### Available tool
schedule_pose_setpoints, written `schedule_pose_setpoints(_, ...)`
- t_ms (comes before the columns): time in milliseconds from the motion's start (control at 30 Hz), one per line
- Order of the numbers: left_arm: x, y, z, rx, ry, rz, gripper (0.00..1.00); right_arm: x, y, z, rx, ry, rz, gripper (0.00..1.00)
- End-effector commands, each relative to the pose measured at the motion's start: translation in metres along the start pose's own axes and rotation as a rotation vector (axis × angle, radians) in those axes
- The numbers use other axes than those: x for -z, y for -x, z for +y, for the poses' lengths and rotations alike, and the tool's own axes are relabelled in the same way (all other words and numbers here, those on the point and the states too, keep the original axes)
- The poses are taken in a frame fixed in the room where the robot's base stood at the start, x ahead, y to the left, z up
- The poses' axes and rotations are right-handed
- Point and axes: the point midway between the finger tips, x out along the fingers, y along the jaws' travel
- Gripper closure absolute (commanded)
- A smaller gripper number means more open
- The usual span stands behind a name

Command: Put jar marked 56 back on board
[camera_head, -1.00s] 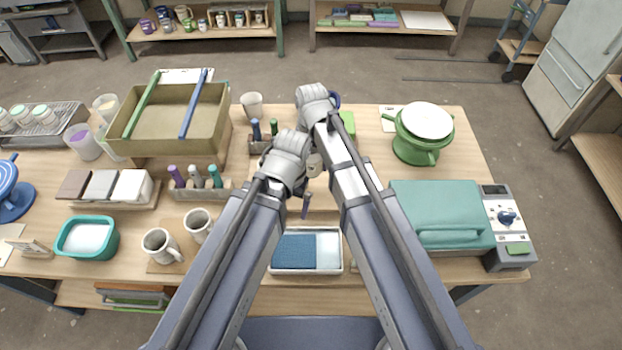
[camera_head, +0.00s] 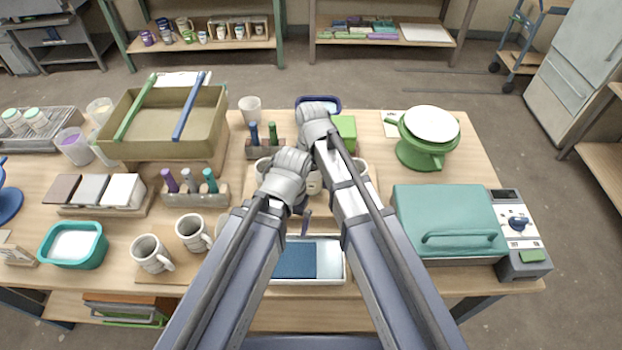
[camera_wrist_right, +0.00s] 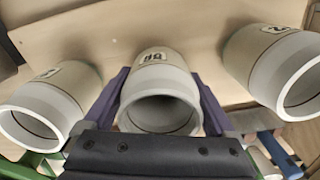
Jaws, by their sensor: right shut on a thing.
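In the right wrist view my right gripper (camera_wrist_right: 160,98) has its two purple fingers on either side of a pale grey jar (camera_wrist_right: 160,72) and is shut on it. The held jar (camera_head: 314,184) shows a little between my arms. My left gripper (camera_head: 305,218) is mostly hidden, so its opening does not show.
An olive bin (camera_head: 150,143), a pen block (camera_head: 190,195) and mugs (camera_head: 150,254) stand left. A white tray (camera_head: 345,272) lies in front. A green banding wheel (camera_head: 427,150), teal case (camera_head: 447,220) and grey device (camera_head: 520,235) stand right. A blue-rimmed dish (camera_head: 333,104) is behind.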

Motion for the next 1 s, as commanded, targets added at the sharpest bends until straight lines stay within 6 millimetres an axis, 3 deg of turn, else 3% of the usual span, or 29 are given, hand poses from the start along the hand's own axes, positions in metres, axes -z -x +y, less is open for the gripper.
schedule_pose_setpoints(133,0.0,-0.004,0.0,0.0,0.0,0.0,0.0,0.0,-0.005,0.0,0.0,0.0,0.0,0.89)
schedule_pose_setpoints(167,0.0,-0.003,0.0,0.0,0.0,0.0,0.0,0.0,-0.004,0.0,0.0,0.0,0.0,0.07)
schedule_pose_setpoints(200,0.0,-0.003,0.0,0.0,0.0,0.0,0.0,0.0,-0.003,0.0,0.0,0.0,0.0,0.02)
schedule_pose_setpoints(667,0.0,0.004,0.0,0.0,0.0,0.0,0.0,0.0,0.004,0.0,0.0,0.0,0.0,0.0)
schedule_pose_setpoints(1000,-0.003,0.043,-0.004,0.0,0.0,0.0,0.0,0.0,0.043,0.0,0.0,0.0,0.0,0.0)
